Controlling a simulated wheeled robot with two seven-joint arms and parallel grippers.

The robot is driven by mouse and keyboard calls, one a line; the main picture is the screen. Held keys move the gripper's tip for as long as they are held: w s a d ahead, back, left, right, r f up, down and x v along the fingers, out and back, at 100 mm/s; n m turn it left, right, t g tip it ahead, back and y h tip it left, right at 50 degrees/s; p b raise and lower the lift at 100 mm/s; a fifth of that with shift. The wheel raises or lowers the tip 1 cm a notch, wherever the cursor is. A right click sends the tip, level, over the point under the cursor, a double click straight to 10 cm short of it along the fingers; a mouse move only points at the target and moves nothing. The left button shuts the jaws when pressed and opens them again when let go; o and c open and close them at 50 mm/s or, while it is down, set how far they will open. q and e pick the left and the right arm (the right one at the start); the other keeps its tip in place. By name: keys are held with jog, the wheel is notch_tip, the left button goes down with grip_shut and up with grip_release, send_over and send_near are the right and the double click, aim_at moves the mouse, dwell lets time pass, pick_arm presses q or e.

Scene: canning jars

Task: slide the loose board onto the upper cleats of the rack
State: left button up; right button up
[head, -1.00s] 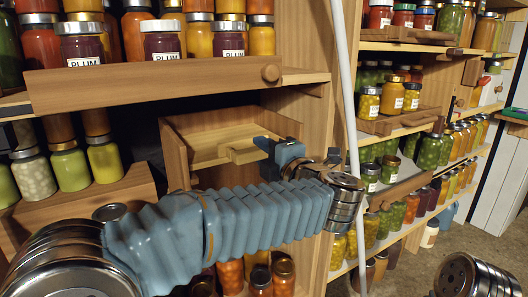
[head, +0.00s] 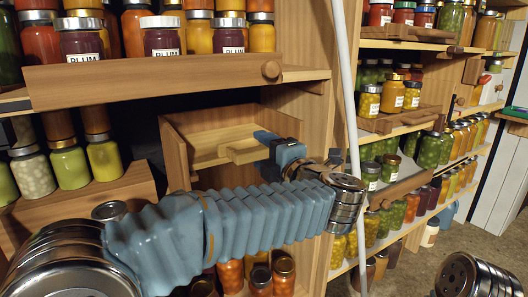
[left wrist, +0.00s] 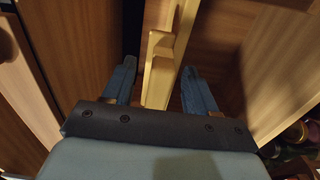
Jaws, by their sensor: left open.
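The loose board (head: 212,157) is pale yellow wood with a raised grip block (head: 246,152) at its front. It lies roughly level inside the open wooden rack (head: 176,152), below the plum jar shelf. Whether it rests on cleats I cannot tell. My left gripper (head: 268,146) is at the right end of the grip block. In the left wrist view my left gripper (left wrist: 158,68) is open, one finger on each side of the block (left wrist: 157,88), with gaps showing. My left forearm hides the rack's lower part. My right gripper is out of view.
Glass jars (head: 67,165) stand at the left, and jar-filled shelves (head: 390,135) line the right.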

pick_arm(q)
jog(key=v, duration=1.3)
jog(key=shift+s+d+b, duration=0.2)
jog(key=shift+s+b, duration=0.1)
jog(key=shift+b, duration=0.15)
